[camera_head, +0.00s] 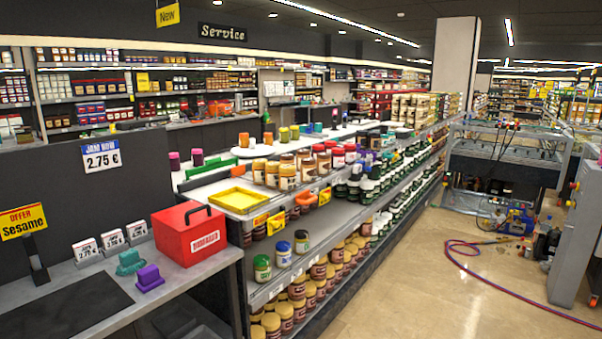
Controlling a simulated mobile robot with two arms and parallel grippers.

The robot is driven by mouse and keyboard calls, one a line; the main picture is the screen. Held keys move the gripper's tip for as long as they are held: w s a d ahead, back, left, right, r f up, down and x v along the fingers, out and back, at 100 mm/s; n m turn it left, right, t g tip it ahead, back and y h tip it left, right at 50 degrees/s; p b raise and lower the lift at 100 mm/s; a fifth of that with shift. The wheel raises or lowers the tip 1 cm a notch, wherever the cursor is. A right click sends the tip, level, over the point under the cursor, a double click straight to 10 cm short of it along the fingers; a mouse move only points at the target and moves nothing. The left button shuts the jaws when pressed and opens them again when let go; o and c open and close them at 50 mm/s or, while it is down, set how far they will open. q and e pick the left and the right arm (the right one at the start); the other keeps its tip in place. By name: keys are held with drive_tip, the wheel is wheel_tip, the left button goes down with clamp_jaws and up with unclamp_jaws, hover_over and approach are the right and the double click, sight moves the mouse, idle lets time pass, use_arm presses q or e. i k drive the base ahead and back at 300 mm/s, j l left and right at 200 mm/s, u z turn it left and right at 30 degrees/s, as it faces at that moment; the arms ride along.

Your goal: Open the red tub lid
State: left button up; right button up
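A red box-shaped tub (190,238) with a black handle on its top stands on the grey counter at the left, near the counter's right end. A white label with red lettering is on its right-hand face. Its top looks closed, and the inside is hidden. Neither of my grippers is in view, so nothing of mine is seen touching the tub.
The grey counter (75,303) also holds a teal block (130,263), a purple block (149,278) and white price cards (112,238). A long shelf of jars (300,262) runs beside it. Red and blue hoses (470,268) lie on the right floor.

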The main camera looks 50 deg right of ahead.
sight(186, 209)
drive_tip(key=l, duration=0.75)
drive_tip(key=l+z, duration=0.15)
drive_tip(key=l, duration=1.3)
drive_tip(key=l+z, duration=0.15)
drive_tip(key=l, duration=0.6)
drive_tip(key=i+l, duration=0.1)
drive_tip(key=l, duration=0.6)
drive_tip(key=l+z, duration=0.1)
drive_tip(key=l, duration=0.65)
drive_tip(key=i+l+z, duration=0.1)
drive_tip(key=l, duration=0.6)
drive_tip(key=u, duration=1.25)
drive_tip(key=i+j+z, duration=0.25)
drive_tip(key=i+j, duration=0.35)
